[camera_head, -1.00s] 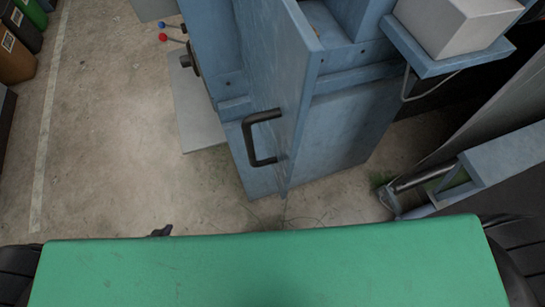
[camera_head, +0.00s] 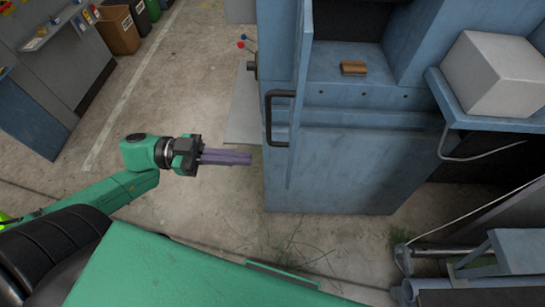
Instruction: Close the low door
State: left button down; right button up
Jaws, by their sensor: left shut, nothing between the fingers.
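The low door (camera_head: 301,95) is a blue panel with a black bar handle (camera_head: 279,120) on its left face. It stands open, seen nearly edge-on, swung out from the blue machine cabinet (camera_head: 350,160). My left gripper (camera_head: 250,159) has long purple-grey fingers, shut with nothing between them. It points right, just left of the door and a little below the handle, with a small gap in the picture between fingertips and door. My right gripper is not in view.
A wooden block (camera_head: 353,68) lies on the cabinet ledge. A pale box (camera_head: 495,75) sits on a shelf at the right. Metal bars and a bench-like frame (camera_head: 510,250) stand at lower right. Bins (camera_head: 119,30) and a grey counter (camera_head: 60,50) are at upper left. Concrete floor between is clear.

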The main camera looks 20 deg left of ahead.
pick_arm(q)
jog(key=x, duration=0.7)
jog(key=shift+p, duration=0.35)
jog(key=shift+d, duration=0.15)
